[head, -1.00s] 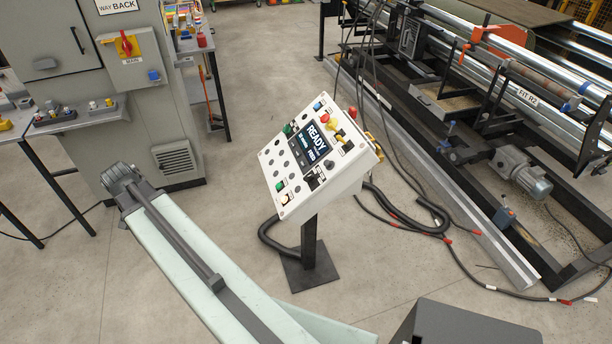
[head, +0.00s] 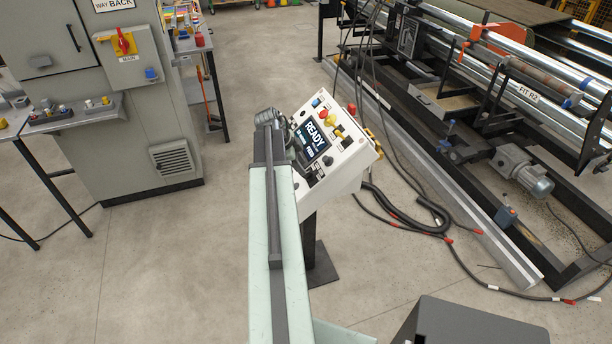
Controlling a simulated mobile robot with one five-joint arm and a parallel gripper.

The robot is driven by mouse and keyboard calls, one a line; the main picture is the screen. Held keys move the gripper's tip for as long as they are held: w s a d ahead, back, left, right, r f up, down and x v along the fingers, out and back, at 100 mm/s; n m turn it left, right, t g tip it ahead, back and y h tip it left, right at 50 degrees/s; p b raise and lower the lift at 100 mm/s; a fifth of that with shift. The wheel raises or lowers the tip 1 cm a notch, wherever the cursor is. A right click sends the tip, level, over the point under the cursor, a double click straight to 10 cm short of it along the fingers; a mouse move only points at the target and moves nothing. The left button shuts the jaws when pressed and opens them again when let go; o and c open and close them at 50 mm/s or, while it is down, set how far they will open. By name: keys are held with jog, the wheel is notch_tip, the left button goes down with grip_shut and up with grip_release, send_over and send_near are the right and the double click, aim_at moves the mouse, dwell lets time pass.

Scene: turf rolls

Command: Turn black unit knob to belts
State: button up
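The white control panel (head: 345,168) stands tilted on a dark post, with a lit screen (head: 312,138) reading READY. A small black knob (head: 328,161) shows below the screen's right end. Dark fittings (head: 312,178) sit near the panel's lower edge, partly behind my arm. The labels are too small to read, so I cannot tell which dark control is the unit knob. My pale green arm covers the panel's left part. My gripper's fingers do not show.
A grey cabinet (head: 130,150) with a red main switch (head: 124,43) stands at left, beside a small table. The roller machine (head: 470,130) stands at right. Black cables (head: 405,208) lie on the floor between panel and machine. The floor at front left is clear.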

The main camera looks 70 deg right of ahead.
jog(key=b+x, duration=0.3)
jog(key=x, duration=0.2)
jog(key=shift+w+f, duration=0.1)
jog(key=shift+f, duration=0.05)
grip_shut()
jog(key=shift+r, duration=0.2)
